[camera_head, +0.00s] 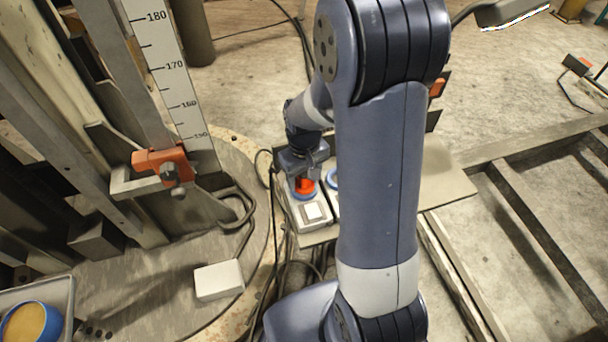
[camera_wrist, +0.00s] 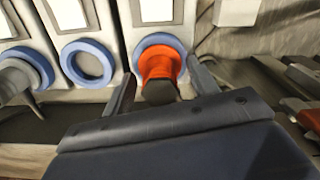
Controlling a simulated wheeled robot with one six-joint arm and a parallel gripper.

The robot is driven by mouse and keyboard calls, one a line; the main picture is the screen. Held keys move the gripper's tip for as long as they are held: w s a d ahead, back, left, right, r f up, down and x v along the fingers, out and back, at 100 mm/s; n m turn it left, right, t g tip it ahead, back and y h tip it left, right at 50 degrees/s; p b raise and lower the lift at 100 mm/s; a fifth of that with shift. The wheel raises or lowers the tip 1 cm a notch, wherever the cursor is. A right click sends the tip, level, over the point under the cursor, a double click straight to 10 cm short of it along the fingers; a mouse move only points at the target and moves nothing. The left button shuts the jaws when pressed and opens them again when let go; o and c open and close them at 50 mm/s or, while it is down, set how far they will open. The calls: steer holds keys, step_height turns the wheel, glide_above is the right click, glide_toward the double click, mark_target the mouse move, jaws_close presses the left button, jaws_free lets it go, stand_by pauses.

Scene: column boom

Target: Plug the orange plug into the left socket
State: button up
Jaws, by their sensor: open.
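The orange plug (camera_wrist: 160,64) sits in a blue-ringed socket (camera_wrist: 140,46) on a white unit at the right of the wrist view. In the head view the plug (camera_head: 305,187) is at the leftmost visible socket unit (camera_head: 308,216). My gripper (camera_wrist: 161,72) is open, with one finger on each side of the plug and gaps showing to both. In the head view my gripper (camera_head: 303,165) is just above the plug. How deep the plug sits is hard to tell.
An empty blue-ringed socket (camera_wrist: 88,62) is beside it; its ring also shows in the head view (camera_head: 332,178). A grey plug (camera_wrist: 22,76) sits in another socket. A white box (camera_head: 219,280) and blue cup (camera_head: 32,322) are at lower left. Cables run beside the units. My arm hides much of the panel.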

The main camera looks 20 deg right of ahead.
step_height(320, 180, up, 11)
steer(key=shift+f+p, duration=0.1)
steer(key=shift+p, duration=0.8)
step_height(320, 180, down, 11)
steer(key=shift+b, duration=1)
steer(key=shift+r+p, duration=0.35)
steer(key=shift+r, duration=0.1)
